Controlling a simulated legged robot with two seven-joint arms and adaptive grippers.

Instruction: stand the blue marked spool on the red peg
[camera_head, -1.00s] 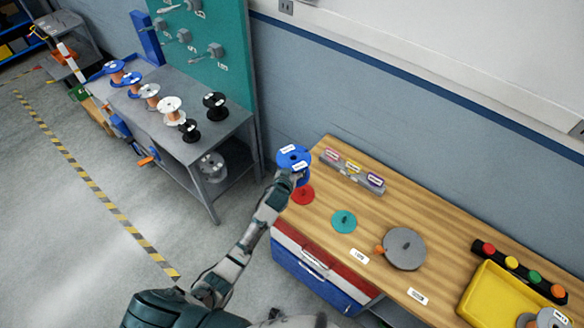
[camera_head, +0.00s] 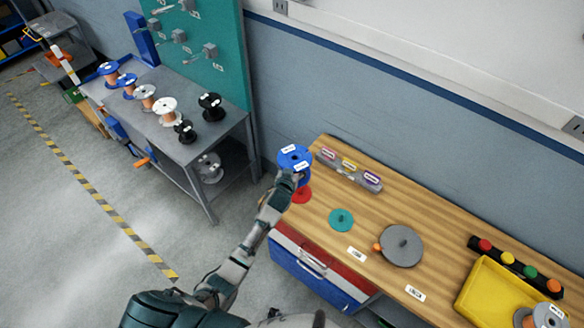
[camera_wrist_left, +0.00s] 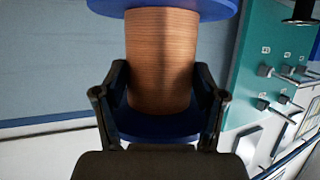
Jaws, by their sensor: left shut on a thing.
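The blue spool (camera_head: 295,155) with white labels on its top flange is in my left gripper (camera_head: 290,178), at the left end of the wooden bench. In the left wrist view the copper-wound core (camera_wrist_left: 161,60) stands between the two fingers (camera_wrist_left: 160,97), with blue flanges above and below. The red disc of the peg (camera_head: 302,195) shows partly, just below and right of the spool in the head view. The red peg's pin is hidden, and I cannot tell the gap between spool and disc. My right gripper is out of view.
A teal disc (camera_head: 341,220) and a grey disc (camera_head: 401,246) lie further right on the wooden bench (camera_head: 440,240). A tray of colored labeled blocks (camera_head: 349,169) is behind. A yellow bin (camera_head: 485,295) is at right. Several spools stand on the grey table (camera_head: 200,143) at left.

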